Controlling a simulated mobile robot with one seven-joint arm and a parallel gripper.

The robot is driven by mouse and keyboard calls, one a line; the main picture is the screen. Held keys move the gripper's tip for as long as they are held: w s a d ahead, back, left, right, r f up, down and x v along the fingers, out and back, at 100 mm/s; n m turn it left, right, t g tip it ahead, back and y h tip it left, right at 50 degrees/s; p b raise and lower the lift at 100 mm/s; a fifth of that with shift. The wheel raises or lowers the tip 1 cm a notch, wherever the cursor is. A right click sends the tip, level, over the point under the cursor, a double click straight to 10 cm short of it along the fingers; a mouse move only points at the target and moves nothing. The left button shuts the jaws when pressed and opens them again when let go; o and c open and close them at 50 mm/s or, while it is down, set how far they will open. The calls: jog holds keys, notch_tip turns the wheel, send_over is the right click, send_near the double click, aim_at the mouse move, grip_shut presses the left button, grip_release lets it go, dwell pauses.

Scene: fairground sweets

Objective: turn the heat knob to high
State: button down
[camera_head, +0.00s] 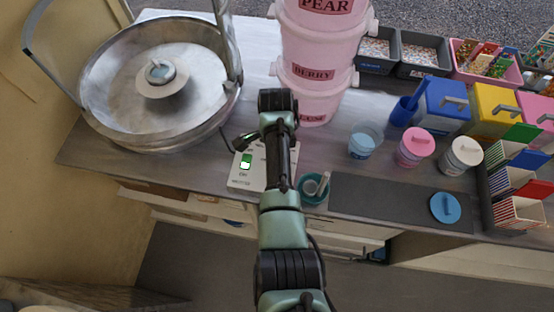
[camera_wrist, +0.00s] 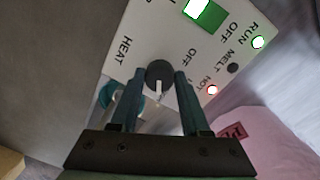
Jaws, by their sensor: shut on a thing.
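The heat knob (camera_wrist: 159,75) is round and dark with a white pointer line, on a white control panel (camera_wrist: 150,30) marked HEAT. In the wrist view the pointer runs towards the picture's bottom, between the fingers. My gripper (camera_wrist: 159,78) is shut on the knob, one finger on each side. In the head view the panel (camera_head: 255,182) lies on the counter beside the metal bowl. My arm hides the knob there. A green rocker switch (camera_wrist: 206,12) sits on the panel.
A large metal floss bowl (camera_head: 100,75) stands left of my arm. Stacked pink tubs (camera_head: 318,50) stand behind it. A small teal bowl (camera_head: 309,194) is close on the right. A dark mat (camera_head: 385,203), cups and boxes fill the right side.

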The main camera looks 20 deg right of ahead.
jog(key=shift+d+r, duration=0.1)
dwell(0.3)
jog(key=shift+c, duration=1.9)
grip_release()
notch_tip(320, 180, up, 13)
jog(key=shift+w, duration=0.3)
